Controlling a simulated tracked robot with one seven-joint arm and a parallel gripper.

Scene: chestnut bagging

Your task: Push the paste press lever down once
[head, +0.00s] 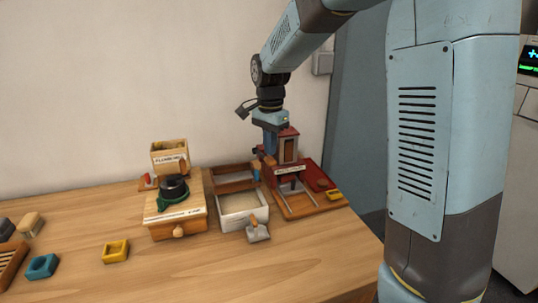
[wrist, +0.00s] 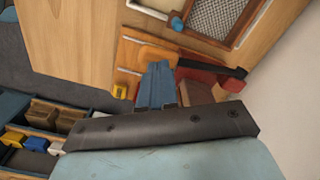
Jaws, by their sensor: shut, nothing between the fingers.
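The paste press (head: 290,170) stands on a red-brown base tray at the right end of the wooden table, with a white label on its front. It also shows in the wrist view (wrist: 212,80), partly covered by my gripper. A dark bar (wrist: 215,66) in the wrist view looks like its lever; I cannot tell its height or tilt. My gripper (head: 270,152) points down at the press's left side, close to its top. In the wrist view its blue fingers (wrist: 160,66) are together and empty, beside the bar's left end. Contact with the lever cannot be told.
A white bin (head: 243,222) and a mesh-bottomed tray (wrist: 210,18) stand left of the press. A wooden box with a dark round part (head: 176,215) stands further left. Yellow (head: 116,251) and blue (head: 41,266) blocks lie on the table. The table's front middle is clear.

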